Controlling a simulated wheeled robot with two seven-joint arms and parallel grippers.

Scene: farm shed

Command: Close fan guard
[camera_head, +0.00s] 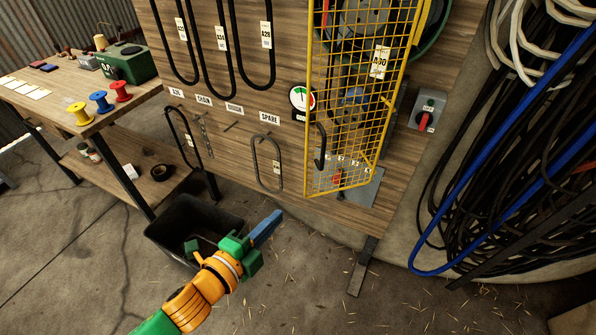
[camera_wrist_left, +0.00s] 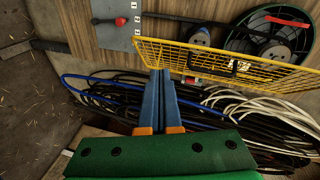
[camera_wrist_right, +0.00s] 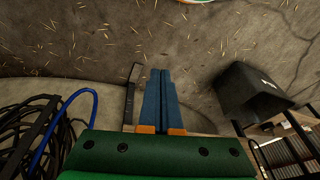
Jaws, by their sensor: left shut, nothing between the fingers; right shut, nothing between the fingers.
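The fan guard (camera_head: 385,127) is a yellow wire-mesh frame on the wooden board, standing out at an angle from the board. It also shows in the left wrist view (camera_wrist_left: 221,62). Behind it is a round green-rimmed fan housing (camera_head: 437,37), partly hidden by the mesh, also seen in the left wrist view (camera_wrist_left: 303,36). My left gripper (camera_head: 277,216) is shut and empty, below and left of the guard; its blue fingertips (camera_wrist_left: 160,73) overlap the guard's lower edge in the left wrist view, and contact cannot be told. My right gripper (camera_wrist_right: 160,73) is shut and empty, over the floor.
A black bin (camera_head: 190,222) stands on the floor beside my left gripper. A workbench (camera_head: 75,98) with spools is at left. Cable coils (camera_head: 520,150) hang at right. A grey switch box (camera_head: 428,110) with a red knob is right of the guard.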

